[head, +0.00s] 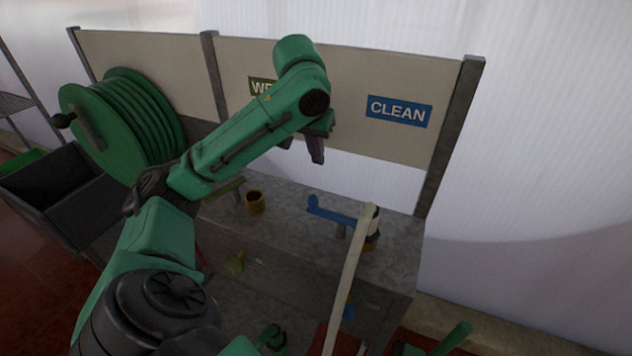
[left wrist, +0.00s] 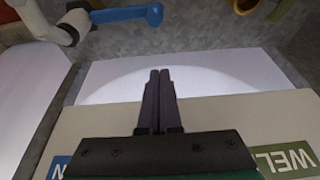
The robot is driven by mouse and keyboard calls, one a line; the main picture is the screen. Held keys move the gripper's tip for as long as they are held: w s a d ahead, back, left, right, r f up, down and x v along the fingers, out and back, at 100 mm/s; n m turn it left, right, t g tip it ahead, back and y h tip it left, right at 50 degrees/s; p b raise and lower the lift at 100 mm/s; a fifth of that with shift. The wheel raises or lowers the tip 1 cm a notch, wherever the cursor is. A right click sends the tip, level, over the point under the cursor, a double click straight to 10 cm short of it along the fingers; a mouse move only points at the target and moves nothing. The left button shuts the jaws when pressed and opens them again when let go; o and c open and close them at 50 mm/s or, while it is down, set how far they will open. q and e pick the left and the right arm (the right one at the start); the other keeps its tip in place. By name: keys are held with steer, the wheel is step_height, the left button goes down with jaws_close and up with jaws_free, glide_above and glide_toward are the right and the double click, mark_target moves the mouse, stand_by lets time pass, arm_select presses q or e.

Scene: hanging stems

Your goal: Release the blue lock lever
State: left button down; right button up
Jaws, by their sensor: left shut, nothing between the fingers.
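The blue lock lever (head: 334,213) lies roughly level above the grey bench, its raised knob end to the left and its other end at a white and black upright fitting (head: 373,228). It also shows at the top left of the left wrist view (left wrist: 125,14), beside a white pipe-like part (left wrist: 62,26). My left gripper (head: 317,160) is shut and empty, pointing down above and behind the lever, clear of it. Its closed dark fingers show in the left wrist view (left wrist: 160,74). I cannot make out my right gripper.
A pale bar (head: 348,275) slants down in front of the fitting. A yellow-brown cup-like ring (head: 254,202) is on the bench (head: 290,197) left of the lever. A back panel with a blue CLEAN sign (head: 399,111) stands behind. A green hose reel (head: 125,122) is at left.

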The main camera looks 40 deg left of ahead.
mark_target(332, 211)
arm_select(q)
steer(key=x, duration=0.9)
steer(key=s, duration=0.2)
steer(key=s+d+b, duration=0.1)
steer(key=s, duration=0.1)
steer(key=shift+d+r, duration=0.1)
arm_select(e)
steer(key=shift+w+f, duration=0.7)
steer(key=shift+w, duration=0.1)
arm_select(q)
steer(key=shift+w, duration=0.1)
